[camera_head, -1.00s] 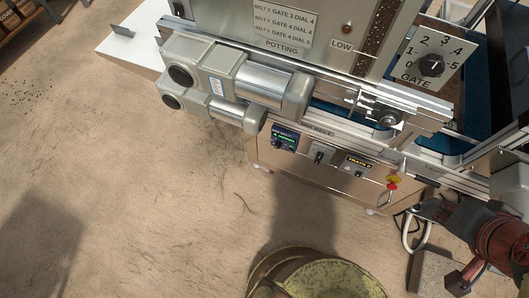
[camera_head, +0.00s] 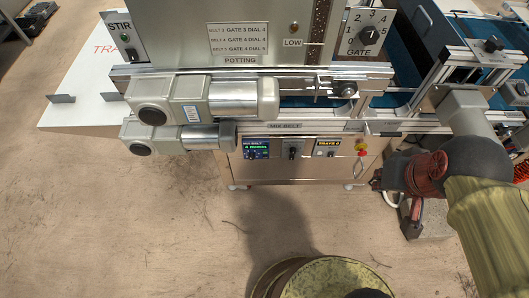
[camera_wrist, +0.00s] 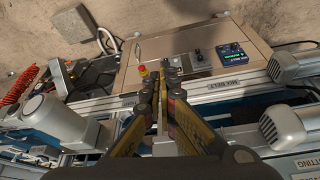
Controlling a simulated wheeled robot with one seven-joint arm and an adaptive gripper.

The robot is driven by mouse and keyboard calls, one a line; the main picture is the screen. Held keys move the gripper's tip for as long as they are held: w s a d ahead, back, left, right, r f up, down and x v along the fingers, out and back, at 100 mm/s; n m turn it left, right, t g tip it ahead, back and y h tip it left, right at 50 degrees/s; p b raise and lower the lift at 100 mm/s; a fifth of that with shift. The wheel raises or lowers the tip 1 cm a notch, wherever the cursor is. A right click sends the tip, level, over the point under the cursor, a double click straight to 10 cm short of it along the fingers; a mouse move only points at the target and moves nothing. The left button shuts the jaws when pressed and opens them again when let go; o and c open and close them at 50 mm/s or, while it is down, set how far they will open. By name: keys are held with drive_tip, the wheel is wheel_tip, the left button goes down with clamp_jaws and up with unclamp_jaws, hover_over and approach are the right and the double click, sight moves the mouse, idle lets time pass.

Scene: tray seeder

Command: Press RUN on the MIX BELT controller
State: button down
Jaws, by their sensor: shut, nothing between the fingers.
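The MIX BELT controller (camera_head: 256,147) is a small dark box with a lit blue and green screen, on the machine's front panel under the MIX BELT label. It also shows in the wrist view (camera_wrist: 232,49), at upper right. Its small controls lie below the screen; the RUN marking is too small to read. My gripper (camera_wrist: 160,78) is shut and empty. In the wrist view its fingers point towards the panel, to the left of the controller and apart from it. I cannot make out the fingers in the head view.
A switch (camera_head: 291,148) and the TRAYS display (camera_head: 327,147) sit right of the controller. A red emergency stop (camera_head: 361,148) is further right. Grey motors (camera_head: 215,97) jut out above the panel. The gate dial (camera_head: 369,36) is higher up. Floor in front is mostly clear.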

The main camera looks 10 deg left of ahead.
drive_tip(key=s+a+f+m+g+y+p, duration=0.3)
drive_tip(key=a+f+m+g+y, duration=0.5)
drive_tip(key=a+f, duration=0.8)
drive_tip(key=a+f+m+g+y+p, duration=0.3)
drive_tip(key=a+f+m+y+p, duration=0.45)
drive_tip(key=a+f, duration=0.95)
drive_tip(key=w+f+m+t+b, duration=0.1)
drive_tip(key=w+f+m+t, duration=0.15)
drive_tip(key=f+m, duration=0.3)
drive_tip(key=w+f+m+t+b, duration=0.1)
drive_tip(key=w+f+m+t, duration=0.1)
drive_tip(key=f+m+t, duration=0.3)
drive_tip(key=w+d+f+m+t+h, duration=0.1)
drive_tip(key=w+d+f+m+t, duration=0.2)
drive_tip(key=w+t, duration=0.4)
drive_tip(key=w+d+m, duration=0.1)
drive_tip(key=w+m, duration=0.1)
drive_tip(key=w, duration=0.4)
drive_tip(key=shift+w+d+f+m, duration=0.15)
drive_tip(key=shift+m, duration=0.25)
drive_tip(key=shift+t+h, duration=0.25)
